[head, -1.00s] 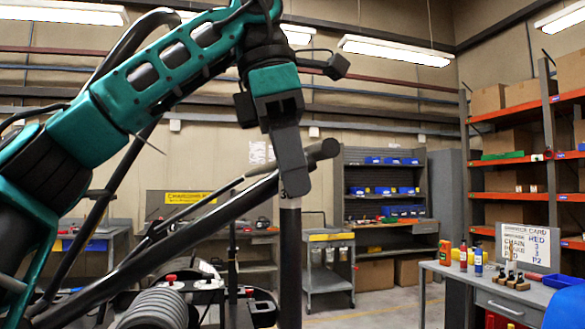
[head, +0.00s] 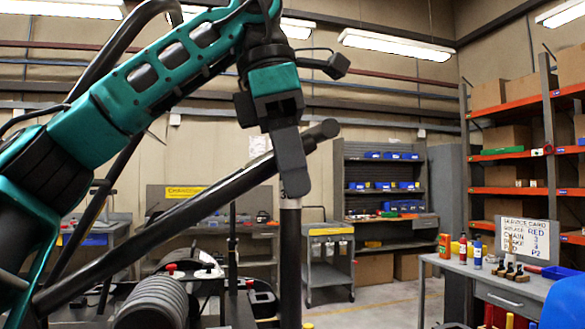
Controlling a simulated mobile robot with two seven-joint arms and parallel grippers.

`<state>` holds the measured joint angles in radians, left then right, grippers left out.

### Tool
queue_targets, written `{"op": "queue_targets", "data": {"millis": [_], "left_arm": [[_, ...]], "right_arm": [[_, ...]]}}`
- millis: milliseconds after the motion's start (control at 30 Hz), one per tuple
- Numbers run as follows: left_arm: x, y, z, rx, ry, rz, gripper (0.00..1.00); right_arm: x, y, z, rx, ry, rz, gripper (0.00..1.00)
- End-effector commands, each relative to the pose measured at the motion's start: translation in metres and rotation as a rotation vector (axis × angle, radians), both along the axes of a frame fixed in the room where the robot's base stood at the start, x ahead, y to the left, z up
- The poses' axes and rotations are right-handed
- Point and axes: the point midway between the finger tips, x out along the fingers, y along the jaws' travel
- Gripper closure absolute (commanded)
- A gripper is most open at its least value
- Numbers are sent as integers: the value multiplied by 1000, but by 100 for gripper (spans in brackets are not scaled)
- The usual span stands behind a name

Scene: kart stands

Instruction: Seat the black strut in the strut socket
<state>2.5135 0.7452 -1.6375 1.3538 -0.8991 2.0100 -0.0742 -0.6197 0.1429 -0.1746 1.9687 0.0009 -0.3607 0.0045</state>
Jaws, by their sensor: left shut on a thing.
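My left gripper (head: 290,178) comes down from the teal arm at the upper left. Its fingers are shut on the top of the black strut (head: 290,265), at a pale metal section. The strut hangs upright below the fingers and its lower end runs out of the bottom of the head view. The strut socket cannot be made out, so I cannot tell whether the strut's lower end touches anything. My right gripper is not in view.
A thick black diagonal tube (head: 190,215) crosses behind the gripper. A grey coiled spring (head: 152,303) and dark kart parts are at lower left. A workbench (head: 505,287) with bottles and a service card (head: 526,240) stands right. A grey cart (head: 328,270) stands behind.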

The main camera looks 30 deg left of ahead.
Motion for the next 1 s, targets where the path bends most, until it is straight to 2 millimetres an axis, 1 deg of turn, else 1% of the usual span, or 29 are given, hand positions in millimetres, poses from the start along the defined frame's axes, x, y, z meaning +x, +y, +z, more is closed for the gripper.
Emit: {"op": "queue_targets", "data": {"millis": [567,600,867,900,1000], "left_arm": [[0,0,-15,-1,-1,0,100],[0,0,-14,-1,-1,0,71],[0,0,-14,0,-1,2,46],[1,1,-14,0,-1,2,44],[1,1,-14,-1,-2,4,44]], "right_arm": [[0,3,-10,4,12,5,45],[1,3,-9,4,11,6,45],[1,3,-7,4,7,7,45],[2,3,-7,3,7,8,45],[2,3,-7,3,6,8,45]]}}
